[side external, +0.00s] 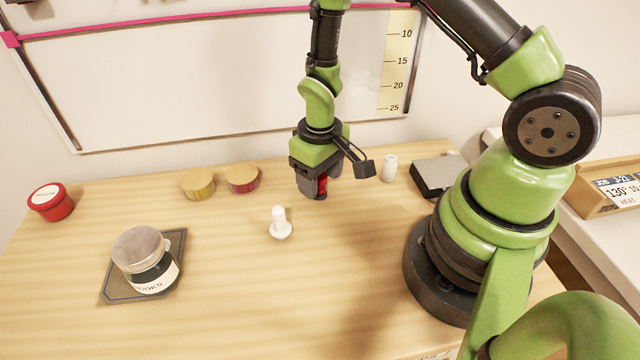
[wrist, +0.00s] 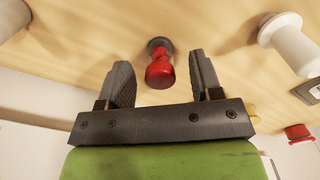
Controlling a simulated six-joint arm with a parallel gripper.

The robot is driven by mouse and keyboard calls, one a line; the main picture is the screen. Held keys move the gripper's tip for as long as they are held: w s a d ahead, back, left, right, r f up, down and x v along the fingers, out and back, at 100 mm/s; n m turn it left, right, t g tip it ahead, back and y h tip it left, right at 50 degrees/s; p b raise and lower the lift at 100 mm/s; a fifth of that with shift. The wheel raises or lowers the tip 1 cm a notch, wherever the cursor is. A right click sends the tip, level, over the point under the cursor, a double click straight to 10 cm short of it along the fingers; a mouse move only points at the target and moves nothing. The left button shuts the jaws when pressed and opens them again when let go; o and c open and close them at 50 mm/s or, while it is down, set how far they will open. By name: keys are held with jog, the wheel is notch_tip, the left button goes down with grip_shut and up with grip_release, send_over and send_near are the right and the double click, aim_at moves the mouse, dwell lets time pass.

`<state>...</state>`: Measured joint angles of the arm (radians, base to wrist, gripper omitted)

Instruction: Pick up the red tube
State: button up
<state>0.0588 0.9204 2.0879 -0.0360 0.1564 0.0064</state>
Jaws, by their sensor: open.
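The red tube (wrist: 160,70) shows in the wrist view with a dark grey end, between the two fingers of my gripper (wrist: 161,75). There is a visible gap on each side of it, so the fingers are open and apart from it. In the side view my gripper (side external: 319,188) points down over the table, and part of the red tube (side external: 323,185) shows between the fingers. The near finger hides much of it there, and I cannot tell its contact with the table.
A white spool-like piece (side external: 281,224) stands left of my gripper and a white bottle (side external: 389,169) to the right, near a dark box (side external: 436,175). Two round tins (side external: 197,183) and a red tin (side external: 50,202) are farther left. A jar (side external: 145,256) sits on a dark mat (side external: 172,244).

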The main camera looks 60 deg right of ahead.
jog(key=shift+f, duration=0.9)
jog(key=c, duration=1)
